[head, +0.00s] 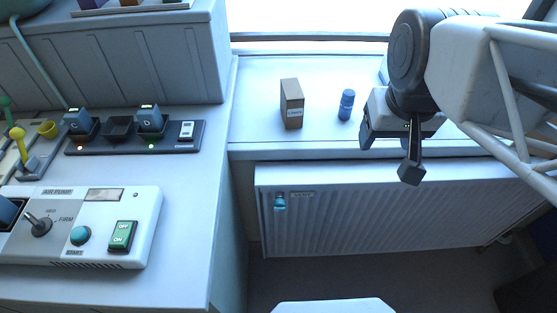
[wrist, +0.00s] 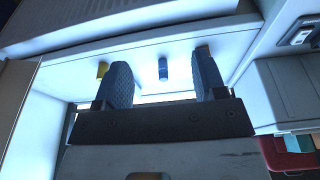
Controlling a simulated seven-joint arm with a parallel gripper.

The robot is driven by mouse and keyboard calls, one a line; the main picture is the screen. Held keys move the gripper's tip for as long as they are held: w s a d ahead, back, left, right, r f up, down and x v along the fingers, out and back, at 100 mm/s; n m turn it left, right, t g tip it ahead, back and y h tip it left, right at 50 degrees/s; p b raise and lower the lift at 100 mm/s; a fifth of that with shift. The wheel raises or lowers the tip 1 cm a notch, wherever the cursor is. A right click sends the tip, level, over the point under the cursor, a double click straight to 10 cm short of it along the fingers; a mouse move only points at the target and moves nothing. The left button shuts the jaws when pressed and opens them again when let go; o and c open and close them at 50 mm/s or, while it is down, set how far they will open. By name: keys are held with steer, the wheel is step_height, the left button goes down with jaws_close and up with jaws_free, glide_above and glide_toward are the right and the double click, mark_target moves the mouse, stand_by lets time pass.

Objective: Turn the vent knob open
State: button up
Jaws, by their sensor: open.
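A small teal knob (head: 280,203) sits on the upper left of the white ribbed radiator panel (head: 370,210) in the head view, beside a small label too fine to read. It is the likely vent knob; its exact turn position is unclear. My gripper (head: 390,160) hangs over the sill's front edge, well to the right of the knob and higher in the picture. Its two dark fingers are spread, with nothing held, and also show in the wrist view (wrist: 160,65). I cannot make out the knob in the wrist view.
On the sill (head: 250,120) stand a brown box (head: 292,104) and a blue bottle (head: 346,105), left of my gripper. At left, a counter carries an air pump panel (head: 90,255) and a dark charger strip (head: 180,137). A white surface (head: 333,306) juts in at the bottom.

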steer(key=v, duration=0.2)
steer(key=n+t+y, duration=0.5)
steer(key=n+t, duration=0.4)
steer(key=n, duration=0.4)
glide_above(280, 205)
steer(key=s, duration=0.4)
steer(key=a+n+t+h, duration=0.1)
steer(key=a+n+t, duration=0.1)
steer(key=n+t, duration=0.15)
steer(key=s+d+f+n+t+h, duration=0.1)
steer(key=f+h, duration=0.1)
steer(key=f, duration=2)
steer(key=s+d+f+t+h, duration=0.1)
steer(key=s+f+t, duration=0.1)
steer(key=f, duration=2)
steer(key=shift+f+n+h, duration=0.25)
steer(key=shift+n+h, duration=0.1)
steer(key=shift+h, duration=0.05)
steer(key=shift+w, duration=0.15)
steer(key=shift+w, duration=3.75)
